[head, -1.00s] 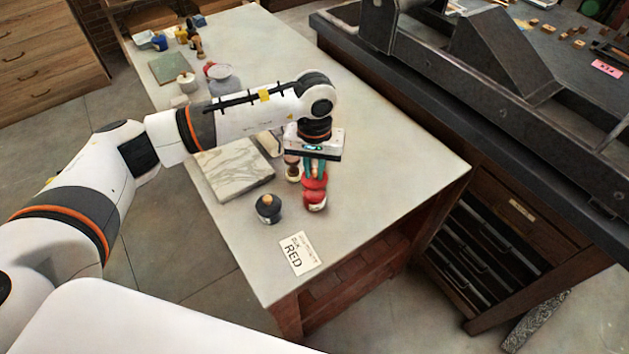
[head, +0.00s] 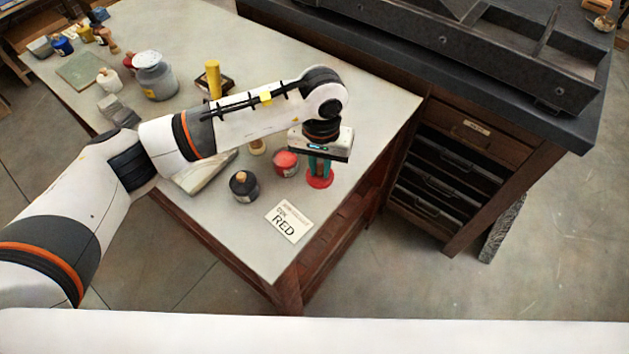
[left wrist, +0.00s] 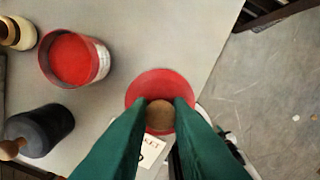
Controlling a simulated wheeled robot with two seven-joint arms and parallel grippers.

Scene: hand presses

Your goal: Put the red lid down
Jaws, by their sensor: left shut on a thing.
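The red lid (head: 320,182) is a round disc with a brown knob, over the tabletop near its right edge. My left gripper (head: 320,166) is shut on the lid's knob. In the left wrist view, the green fingers (left wrist: 160,115) close on the knob above the lid (left wrist: 158,82). I cannot tell whether the lid touches the table. The open red ink tin (head: 285,165) stands just left of the lid, apart from it. It also shows in the left wrist view (left wrist: 72,60). My right gripper is not in view.
A pale slab (head: 203,173) is partly hidden behind my arm. The table's right edge is close to the lid.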

